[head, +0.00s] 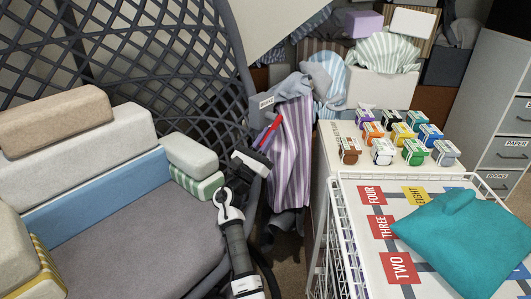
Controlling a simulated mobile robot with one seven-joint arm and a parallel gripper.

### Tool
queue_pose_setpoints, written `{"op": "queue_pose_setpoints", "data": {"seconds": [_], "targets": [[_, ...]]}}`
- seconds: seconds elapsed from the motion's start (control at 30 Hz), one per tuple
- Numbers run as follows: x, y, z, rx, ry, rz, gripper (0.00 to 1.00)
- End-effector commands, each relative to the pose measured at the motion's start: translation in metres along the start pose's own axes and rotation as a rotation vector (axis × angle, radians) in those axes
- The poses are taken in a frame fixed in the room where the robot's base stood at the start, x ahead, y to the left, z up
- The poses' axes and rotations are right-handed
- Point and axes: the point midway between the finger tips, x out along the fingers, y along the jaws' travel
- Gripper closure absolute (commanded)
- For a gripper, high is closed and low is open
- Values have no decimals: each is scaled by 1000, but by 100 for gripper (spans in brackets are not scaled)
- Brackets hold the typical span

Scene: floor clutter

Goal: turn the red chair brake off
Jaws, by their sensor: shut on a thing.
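A thin red lever (270,131), which I take as the red chair brake, stands tilted at the right edge of the dark lattice-backed chair (240,62). Its upper end leans right, in front of a purple-and-white striped cloth. My gripper (259,153) is at the lever's lower end, shut on it. The gripper body hides the lever's base and the exact contact. My arm comes up from the bottom middle, beside the chair seat (140,235). A small pale label (267,102) sits above the lever; its text is too small to read surely.
Upholstered blocks (100,140) fill the chair's back and side. A white wire cart (345,240) stands to the right, with a number board and a teal cloth (465,240). Several small coloured boxes (403,132) stand behind it. Striped cloth (290,150) hangs close behind my gripper.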

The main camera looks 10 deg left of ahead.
Motion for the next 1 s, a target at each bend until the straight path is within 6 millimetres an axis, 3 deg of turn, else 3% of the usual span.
{"op": "queue_pose_setpoints", "data": {"seconds": [0.03,0.17,1.0], "targets": [[-6,0,-10,-2,-23,-1,100],[-5,0,-12,-1,-75,-1,100],[-1,1,-12,0,-168,1,100]]}}
